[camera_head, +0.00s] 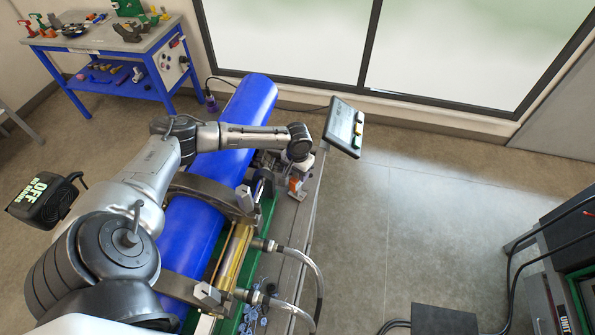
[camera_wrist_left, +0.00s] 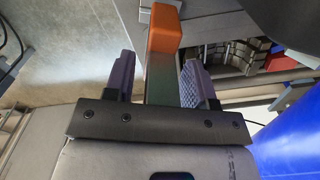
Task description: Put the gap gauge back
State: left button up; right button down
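The gap gauge (camera_wrist_left: 165,28), with an orange end and a dull green-grey body, shows between the two purple fingers of my left gripper (camera_wrist_left: 158,80) in the left wrist view. A narrow gap shows between the gauge and the left-hand finger; the right-hand finger overlaps its edge, so I cannot tell if they touch. The gripper looks open around it. In the head view, the orange of the gauge (camera_head: 296,186) shows just below my left gripper (camera_head: 297,172), at the right side of the cart. The gauge's lower part is hard to make out. My right gripper is not in view.
A large blue pipe (camera_head: 250,105) lies through the cart's clamps (camera_head: 215,190). A tablet screen (camera_head: 343,127) stands right of my left gripper. Hoses (camera_head: 305,262) curve off the cart's near right side. A blue workbench (camera_head: 105,45) stands back left.

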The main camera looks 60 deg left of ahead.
pick_arm(q)
jog(key=shift+o, duration=0.3)
notch_tip(320, 180, up, 12)
jog(key=shift+d+r, duration=0.1)
jog(key=shift+r, duration=0.05)
dwell(0.4)
dwell(0.5)
